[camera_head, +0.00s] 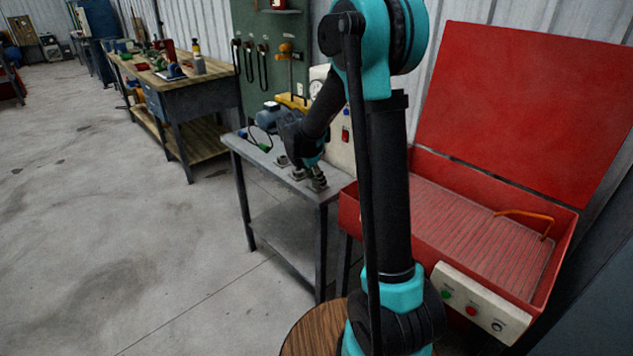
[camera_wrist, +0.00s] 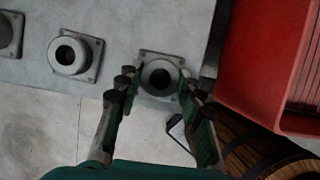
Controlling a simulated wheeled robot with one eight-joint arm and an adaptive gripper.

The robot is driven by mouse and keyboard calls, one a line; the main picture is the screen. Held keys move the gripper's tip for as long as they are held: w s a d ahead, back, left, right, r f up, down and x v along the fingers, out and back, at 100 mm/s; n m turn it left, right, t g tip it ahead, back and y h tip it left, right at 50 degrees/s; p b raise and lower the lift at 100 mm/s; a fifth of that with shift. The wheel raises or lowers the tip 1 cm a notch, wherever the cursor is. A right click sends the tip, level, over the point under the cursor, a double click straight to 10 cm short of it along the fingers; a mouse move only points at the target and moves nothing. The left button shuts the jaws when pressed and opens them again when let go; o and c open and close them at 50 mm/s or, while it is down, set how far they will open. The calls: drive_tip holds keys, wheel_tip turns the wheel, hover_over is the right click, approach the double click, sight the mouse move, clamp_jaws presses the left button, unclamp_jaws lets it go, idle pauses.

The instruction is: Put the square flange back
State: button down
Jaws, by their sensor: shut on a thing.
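A grey flange (camera_wrist: 158,58) with a square plate and a round, dark bore is between the fingertips of my gripper (camera_wrist: 158,80) in the wrist view. My gripper is shut on it. In the head view my gripper (camera_head: 313,168) points down at the near right corner of the grey metal table (camera_head: 262,158), with the flange (camera_head: 318,184) under it. I cannot tell whether the flange touches the tabletop. A second square-plated flange (camera_wrist: 70,55) lies to its left, apart from it. A third flange (camera_wrist: 8,35) is cut off by the left edge.
The red open-lidded cabinet (camera_head: 470,235) stands close to the right of the table. A blue-grey motor-like object (camera_head: 268,115) is at the table's back. A wooden barrel (camera_wrist: 255,145) is at the lower right. The floor (camera_head: 130,220) at left is clear.

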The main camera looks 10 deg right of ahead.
drive_tip(key=shift+f, duration=0.4)
drive_tip(key=c, duration=1)
unclamp_jaws()
drive_tip(key=shift+f, duration=0.1)
drive_tip(key=v, duration=1.2)
